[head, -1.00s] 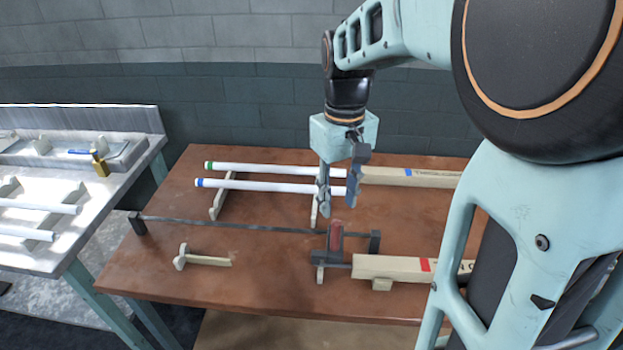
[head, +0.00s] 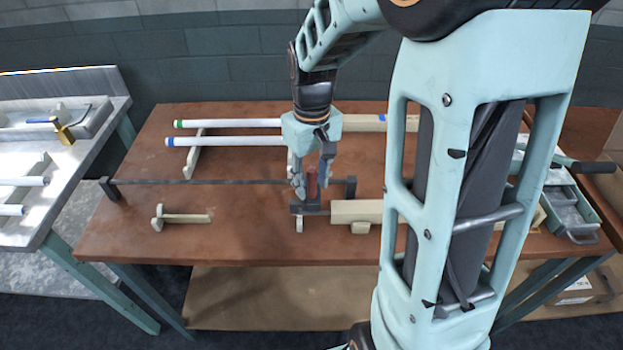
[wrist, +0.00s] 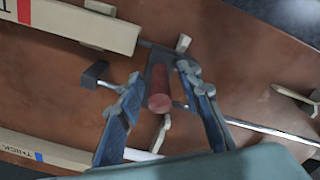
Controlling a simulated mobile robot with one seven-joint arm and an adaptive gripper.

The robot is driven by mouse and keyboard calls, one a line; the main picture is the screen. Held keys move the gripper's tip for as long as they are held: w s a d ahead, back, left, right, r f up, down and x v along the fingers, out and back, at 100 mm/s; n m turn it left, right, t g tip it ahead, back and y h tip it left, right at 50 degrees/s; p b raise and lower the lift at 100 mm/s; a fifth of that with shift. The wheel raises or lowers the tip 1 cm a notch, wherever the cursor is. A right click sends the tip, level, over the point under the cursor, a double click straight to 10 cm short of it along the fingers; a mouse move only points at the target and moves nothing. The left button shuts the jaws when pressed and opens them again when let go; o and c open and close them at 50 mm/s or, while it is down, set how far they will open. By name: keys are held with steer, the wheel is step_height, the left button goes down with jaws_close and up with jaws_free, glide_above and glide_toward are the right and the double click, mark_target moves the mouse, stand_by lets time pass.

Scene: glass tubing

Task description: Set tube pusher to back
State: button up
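The tube pusher is a dark slider with an upright red handle (head: 312,182). It sits near the right end of a dark rail (head: 215,182) on the brown table. My gripper (head: 312,184) is lowered at the handle. In the wrist view my gripper (wrist: 162,85) is open, with its two blue fingers on either side of the red handle (wrist: 160,103). Gaps show between the fingers and the handle. Beside the pusher on the right lies a square beige box (head: 357,211), which is partly hidden by my arm.
White tubes with a green end (head: 226,124) and a blue end (head: 222,141) lie on supports behind the rail. A beige support (head: 180,217) stands at the front left. A metal bench (head: 50,200) with tubes is at left. A tool tray (head: 572,212) is at right.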

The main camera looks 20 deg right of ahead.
jaws_close()
